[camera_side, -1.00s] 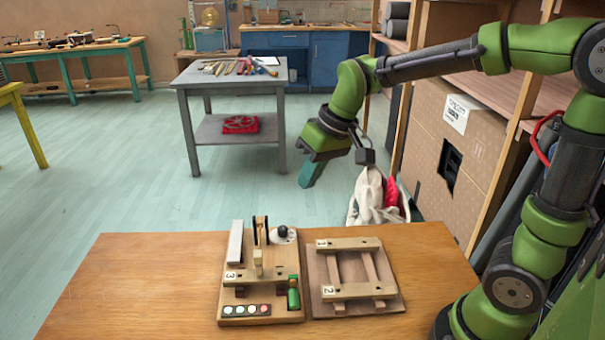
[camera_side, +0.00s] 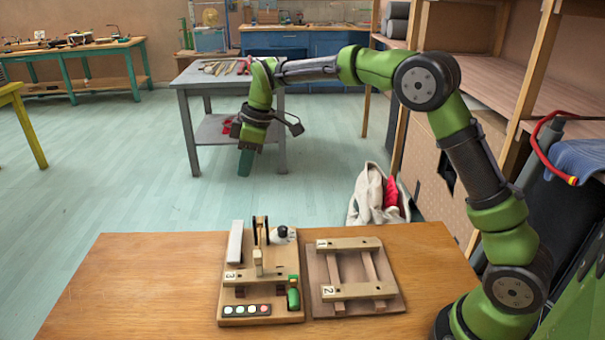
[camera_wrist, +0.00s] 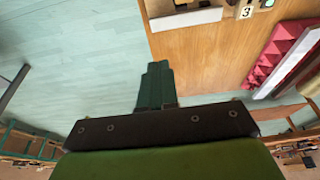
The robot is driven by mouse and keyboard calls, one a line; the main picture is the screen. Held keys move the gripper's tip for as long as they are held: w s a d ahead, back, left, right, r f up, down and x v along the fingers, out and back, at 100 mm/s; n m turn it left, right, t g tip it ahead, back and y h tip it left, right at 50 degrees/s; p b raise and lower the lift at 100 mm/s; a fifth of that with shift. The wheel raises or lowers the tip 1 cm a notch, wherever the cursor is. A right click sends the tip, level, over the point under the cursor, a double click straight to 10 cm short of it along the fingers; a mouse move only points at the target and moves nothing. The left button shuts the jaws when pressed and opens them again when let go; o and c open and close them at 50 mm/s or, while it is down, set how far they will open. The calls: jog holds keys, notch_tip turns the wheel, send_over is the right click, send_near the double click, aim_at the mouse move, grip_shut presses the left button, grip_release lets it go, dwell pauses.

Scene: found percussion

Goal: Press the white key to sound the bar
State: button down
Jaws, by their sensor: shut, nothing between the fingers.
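The left wooden board (camera_side: 261,315), marked 3, lies on the table and carries a pale, whitish flat key (camera_side: 235,242) at its back left. Beside the key stand dark-edged upright posts (camera_side: 261,232) and a round white piece with a dark knob (camera_side: 282,234). A light wooden bar (camera_side: 262,276) crosses the board. My gripper (camera_side: 246,163) is shut and empty, pointing down, high beyond the table's back edge and apart from the key.
A second board (camera_side: 317,306) with bars marked 1 and 2 lies to the right. The left board has a green part (camera_side: 293,293) and a row of small round lights (camera_side: 246,310). The table's left side (camera_side: 140,290) is clear. A grey tool bench (camera_side: 185,82) stands behind.

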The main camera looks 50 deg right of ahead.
aim_at(238, 223)
jog(key=x, duration=1.3)
jog(key=shift+s+d+f, duration=0.25)
jog(key=shift+s+d, duration=0.1)
jog(key=shift+s, duration=0.05)
jog(key=shift+f, duration=0.4)
jog(key=shift+w+d+f+g+y, duration=0.15)
jog(key=shift+f+g+y, duration=0.1)
jog(key=shift+f, duration=0.15)
jog(key=shift+w+d+f+g+y, duration=0.15)
jog(key=shift+f+g, duration=0.1)
jog(key=shift+f, duration=0.15)
jog(key=shift+s+a+r, duration=0.1)
jog(key=shift+r, duration=0.85)
